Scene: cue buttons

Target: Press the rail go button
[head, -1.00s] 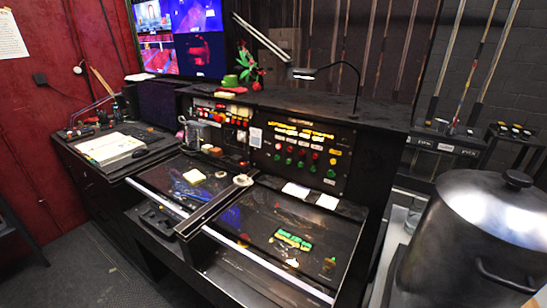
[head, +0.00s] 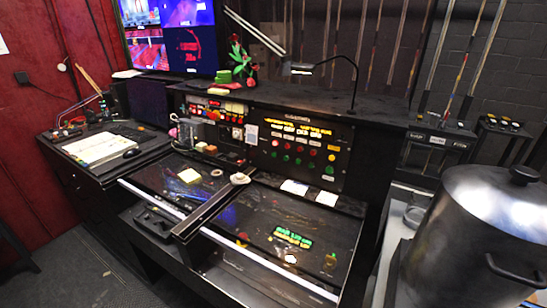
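A black button panel (head: 300,150) stands upright at the back of the desk in the head view. It carries a row of yellow-lit labels, a row of red buttons (head: 293,142) and a lower row of green buttons (head: 299,162). A second panel section to its left holds white, red and yellow buttons (head: 225,107). The labels are too small to read, so I cannot tell which is the rail go button. Neither of my grippers is in view.
The black desk (head: 225,262) has a raised divider (head: 205,212), with small items lying on both sides. An open book (head: 97,148) lies at the left. A large dark pot (head: 480,235) stands at the front right. Grey floor (head: 75,270) is clear at the lower left.

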